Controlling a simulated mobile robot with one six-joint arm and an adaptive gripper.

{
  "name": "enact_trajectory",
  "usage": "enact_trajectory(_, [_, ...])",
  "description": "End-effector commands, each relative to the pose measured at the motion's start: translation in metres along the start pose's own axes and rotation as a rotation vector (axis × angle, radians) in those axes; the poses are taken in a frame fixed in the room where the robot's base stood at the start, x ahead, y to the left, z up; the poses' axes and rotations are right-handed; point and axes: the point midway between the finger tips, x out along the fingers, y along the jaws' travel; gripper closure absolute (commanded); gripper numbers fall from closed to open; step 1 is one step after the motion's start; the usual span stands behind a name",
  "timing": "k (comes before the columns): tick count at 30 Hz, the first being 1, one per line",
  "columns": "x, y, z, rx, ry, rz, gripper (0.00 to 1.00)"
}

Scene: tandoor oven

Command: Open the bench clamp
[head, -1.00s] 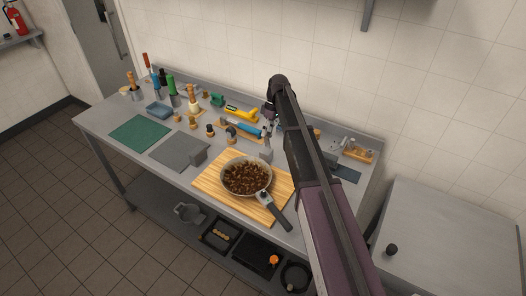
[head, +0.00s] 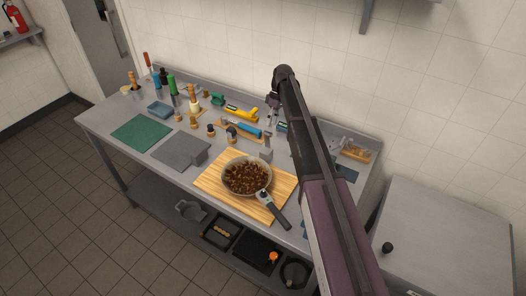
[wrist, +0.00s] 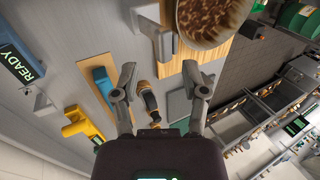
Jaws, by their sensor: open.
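A grey upright bracket with a block-like base, which looks like the bench clamp (head: 266,150), stands on the bench behind the wooden board. It also shows at the top of the wrist view (wrist: 160,45), close to the pan. I cannot tell from its shape whether it is open or closed. My gripper (wrist: 157,72) is open and empty, with its fingers spread. In the head view my gripper (head: 273,112) hangs over the back of the bench, behind the bracket and apart from it. My arm hides part of the bench's right side.
A pan (head: 246,177) of brown pieces sits on the wooden board (head: 215,187). A blue tool (head: 249,129) and a yellow tool (head: 241,113) lie behind. Small wooden-topped items crowd the left. A READY display (wrist: 22,66) stands nearby.

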Motion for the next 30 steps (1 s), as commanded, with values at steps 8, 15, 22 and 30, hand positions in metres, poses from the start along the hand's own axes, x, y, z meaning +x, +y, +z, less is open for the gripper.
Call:
enact_trajectory(8, [-0.015, 0.005, 0.0, 0.0, 0.0, 0.0, 0.43])
enact_trajectory(15, [-0.025, 0.009, -0.001, -0.001, 0.0, 0.0, 0.43])
enact_trajectory(22, [-0.036, 0.013, -0.001, -0.001, 0.0, 0.0, 0.43])
enact_trajectory(30, [-0.048, 0.019, -0.001, -0.001, 0.0, 0.0, 0.43])
